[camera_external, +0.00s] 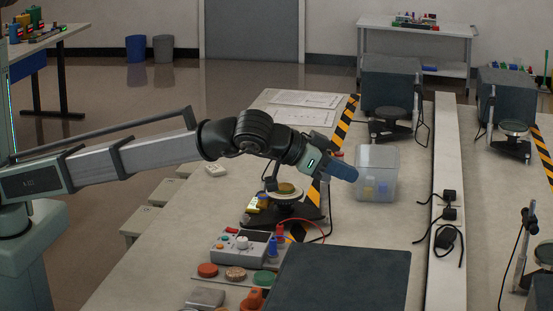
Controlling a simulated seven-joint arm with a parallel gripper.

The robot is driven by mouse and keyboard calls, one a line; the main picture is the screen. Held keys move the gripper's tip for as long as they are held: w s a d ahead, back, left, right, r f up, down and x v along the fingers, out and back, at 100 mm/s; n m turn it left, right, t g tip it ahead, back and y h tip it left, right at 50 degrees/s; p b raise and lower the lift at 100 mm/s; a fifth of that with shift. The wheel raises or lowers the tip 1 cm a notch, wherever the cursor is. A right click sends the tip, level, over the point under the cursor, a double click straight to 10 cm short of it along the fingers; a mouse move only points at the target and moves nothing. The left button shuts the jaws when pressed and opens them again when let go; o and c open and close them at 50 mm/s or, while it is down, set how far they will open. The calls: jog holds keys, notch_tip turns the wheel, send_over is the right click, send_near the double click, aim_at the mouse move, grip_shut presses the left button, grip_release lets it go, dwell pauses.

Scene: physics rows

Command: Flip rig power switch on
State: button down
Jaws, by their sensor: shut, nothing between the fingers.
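My gripper (345,171), with blue fingers, is shut and empty. It hangs above the bench, at the left side of a clear bin as seen in the picture. A rig with a round brass-coloured disc (287,189) on a dark base stands below and left of it. A grey control box (241,246) with knobs and small coloured buttons sits in front of the rig. Red and dark leads run near the box and rig. The rig power switch is too small to single out, so I cannot tell its position. My gripper is apart from the box.
The clear bin (377,160) holds blue and yellow pieces. Coloured round pads (236,273) lie before the box, beside a large dark panel (340,284). A white rail (449,170) with black plugs runs along the right. Papers (305,99) lie on the far bench.

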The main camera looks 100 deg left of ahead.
jog(key=s+a+r+n+g+y, duration=0.2)
jog(key=s+a+r+n+g, duration=0.15)
jog(key=a, duration=0.75)
jog(key=s+a+r+n+g+y, duration=0.2)
jog(key=s+a+r+n, duration=0.2)
jog(key=a, duration=0.8)
jog(key=s+a+r+n+g+y, duration=0.2)
jog(key=s+a+r+n, duration=0.15)
jog(key=a, duration=0.75)
jog(key=n+g+h, duration=0.2)
jog(key=g+h, duration=0.3)
jog(key=h, duration=0.6)
send_near(228, 228)
jog(key=f, duration=0.7)
jog(key=shift+s, duration=0.3)
